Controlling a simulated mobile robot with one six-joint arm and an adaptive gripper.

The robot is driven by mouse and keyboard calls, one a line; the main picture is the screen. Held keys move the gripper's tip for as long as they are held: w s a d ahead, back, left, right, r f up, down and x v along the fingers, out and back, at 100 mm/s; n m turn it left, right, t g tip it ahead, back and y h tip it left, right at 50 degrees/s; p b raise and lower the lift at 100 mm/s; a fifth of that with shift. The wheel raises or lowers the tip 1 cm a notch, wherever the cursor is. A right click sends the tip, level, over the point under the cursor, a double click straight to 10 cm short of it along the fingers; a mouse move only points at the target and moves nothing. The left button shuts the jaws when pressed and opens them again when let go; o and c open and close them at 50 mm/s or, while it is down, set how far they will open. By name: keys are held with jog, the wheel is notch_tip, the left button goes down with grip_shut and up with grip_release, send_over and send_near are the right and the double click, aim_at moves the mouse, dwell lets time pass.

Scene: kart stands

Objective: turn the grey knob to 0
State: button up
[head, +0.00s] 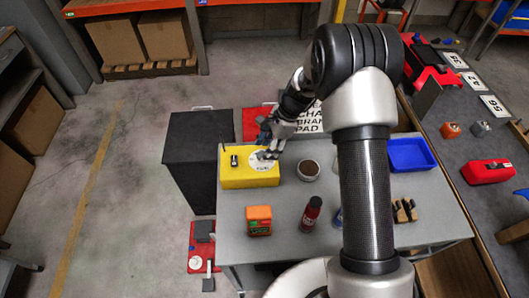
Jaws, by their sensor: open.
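A yellow box (236,179) lies at the left end of the grey table. On its top is a round white dial face (258,167) with small dark marks, too small to read. A small grey shape at the dial seems to be the grey knob, but my gripper covers much of it and its setting cannot be read. A small black part (234,161) stands on the box left of the dial. My gripper (266,151) is open, pointing down over the dial's upper right part. I cannot tell whether its fingers touch the knob.
The grey table (290,238) also holds a bowl of brown stuff (309,169), an orange box (259,220), a red bottle (311,213), a blue tray (411,154) and a wooden block with dark pieces (404,210). A black cabinet (196,155) stands left of it. The floor further left is clear.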

jog(key=shift+x, duration=0.95)
jog(key=c, duration=1.1)
jog(key=shift+o, duration=0.2)
